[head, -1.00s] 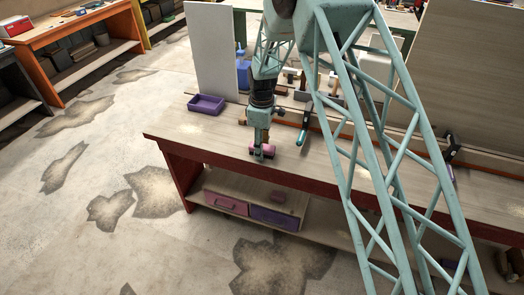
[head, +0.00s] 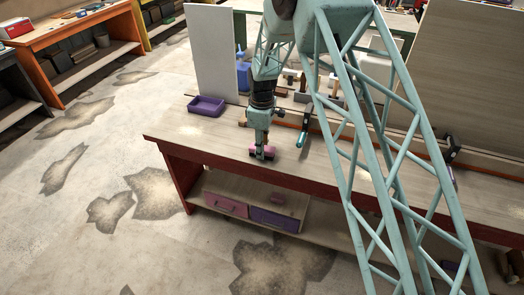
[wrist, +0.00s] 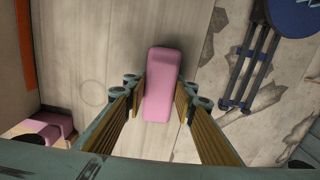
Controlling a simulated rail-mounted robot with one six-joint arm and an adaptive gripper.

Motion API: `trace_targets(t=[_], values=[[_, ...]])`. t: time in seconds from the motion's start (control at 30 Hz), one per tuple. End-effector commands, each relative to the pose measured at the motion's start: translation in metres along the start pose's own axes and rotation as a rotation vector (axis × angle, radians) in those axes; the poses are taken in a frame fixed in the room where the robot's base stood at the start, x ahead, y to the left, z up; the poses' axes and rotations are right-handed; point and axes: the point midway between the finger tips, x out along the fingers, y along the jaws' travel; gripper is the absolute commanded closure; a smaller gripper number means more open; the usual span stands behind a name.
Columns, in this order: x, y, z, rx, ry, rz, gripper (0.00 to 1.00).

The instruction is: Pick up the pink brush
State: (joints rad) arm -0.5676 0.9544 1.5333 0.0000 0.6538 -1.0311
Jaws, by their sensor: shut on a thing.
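The pink brush (wrist: 161,85) is between my gripper's two fingers in the wrist view, its long side running up the picture. It also shows in the head view (head: 268,150), at the fingertips near the workbench's front edge. My gripper (head: 261,153) points down over the bench top and is shut on the brush. In the wrist view the fingers (wrist: 160,100) press against both long sides of it. The brush's underside is hidden, so I cannot tell whether it touches the bench.
The workbench (head: 220,139) has a purple tray (head: 206,106) at its back left. A teal-handled tool (head: 302,138) lies to the right of my gripper.

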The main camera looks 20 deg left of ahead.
Motion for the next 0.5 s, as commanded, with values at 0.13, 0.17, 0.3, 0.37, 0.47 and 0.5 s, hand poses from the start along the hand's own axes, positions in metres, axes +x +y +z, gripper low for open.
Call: trace_targets(t=[0.13,0.17,0.3,0.37,0.47,0.5], values=[[-0.008,0.000,0.000,0.000,0.000,0.001,0.87],[-0.009,0.000,0.000,0.000,0.000,0.000,0.87],[-0.018,0.000,0.000,0.000,0.000,0.000,0.87],[-0.023,0.000,0.000,0.000,0.001,0.001,0.87],[-0.031,0.001,0.000,0.000,0.001,0.002,0.87],[-0.034,0.001,0.000,0.000,0.001,0.002,0.87]])
